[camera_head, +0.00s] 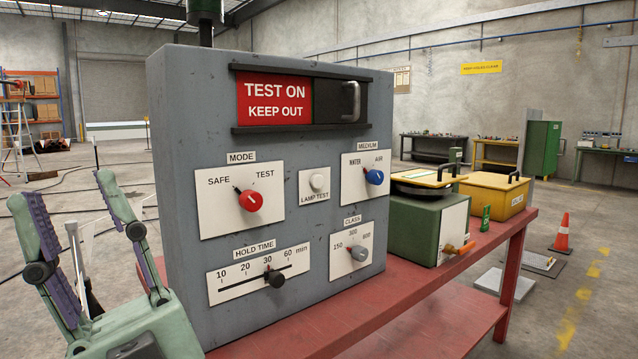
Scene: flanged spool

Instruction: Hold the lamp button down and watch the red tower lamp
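The lamp button (317,182) is a small white round button on a white plate marked LAMP TEST, at the middle of the grey control panel (275,130). Nothing touches it. A tower on a pole rises from the panel's top; only a dark green lower section (205,12) shows, cut off by the top edge. No red lamp is in view. My gripper (62,186) is at the lower left, left of the panel and apart from it. Its two purple-padded fingers are spread wide and point upward, with nothing between them.
Around the button sit a red MODE knob (249,200), a blue MEDIUM knob (374,177), a grey CLASS knob (359,253) and a HOLD TIME slider (274,278). A red bench (350,325) carries the panel. A green box (415,220) stands to its right.

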